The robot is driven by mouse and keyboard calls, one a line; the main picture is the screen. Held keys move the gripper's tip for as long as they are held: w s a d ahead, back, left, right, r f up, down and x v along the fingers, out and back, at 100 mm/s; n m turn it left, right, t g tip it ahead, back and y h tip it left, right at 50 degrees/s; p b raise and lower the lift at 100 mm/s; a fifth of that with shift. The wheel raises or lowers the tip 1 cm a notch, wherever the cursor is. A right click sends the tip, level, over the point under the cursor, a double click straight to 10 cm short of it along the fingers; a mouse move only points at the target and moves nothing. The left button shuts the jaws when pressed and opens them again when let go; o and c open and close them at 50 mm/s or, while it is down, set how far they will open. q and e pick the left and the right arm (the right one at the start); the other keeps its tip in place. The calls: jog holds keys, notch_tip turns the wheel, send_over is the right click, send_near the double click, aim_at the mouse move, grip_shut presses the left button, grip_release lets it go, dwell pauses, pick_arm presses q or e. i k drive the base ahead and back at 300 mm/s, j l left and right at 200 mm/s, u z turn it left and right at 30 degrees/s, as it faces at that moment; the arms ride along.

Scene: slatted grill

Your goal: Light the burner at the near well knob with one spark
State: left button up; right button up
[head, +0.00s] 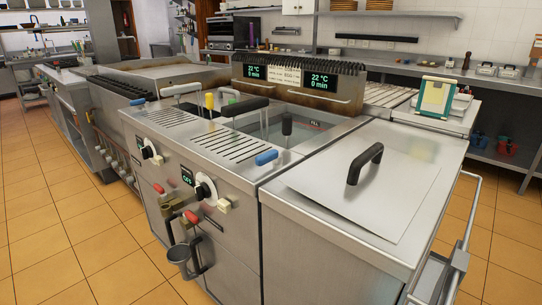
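The fryer (235,200) stands in the middle of the head view with two wells side by side. The near well knob (203,191) is a round black and pale dial on the front panel, beside a small dark display (187,177). A cream button (224,206) sits just right of it. The far well knob (147,152) is farther left, with its own cream button (158,160). No flame is visible; the burner is hidden. Two upper displays (319,82) (256,72) read 22 °C and 0 min. Neither gripper is in view.
A flat lid with a black handle (365,163) lies on the right counter. The tiled floor (60,235) at left is clear.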

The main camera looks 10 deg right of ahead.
aim_at(202, 191)
jog(key=i+j+z, duration=0.15)
jog(key=j, duration=0.25)
jog(key=i+j+z, duration=0.15)
jog(key=j, duration=0.25)
jog(key=i+j+z, duration=0.2)
jog(key=j, duration=0.2)
jog(key=j+z, duration=0.15)
jog(key=j, duration=0.25)
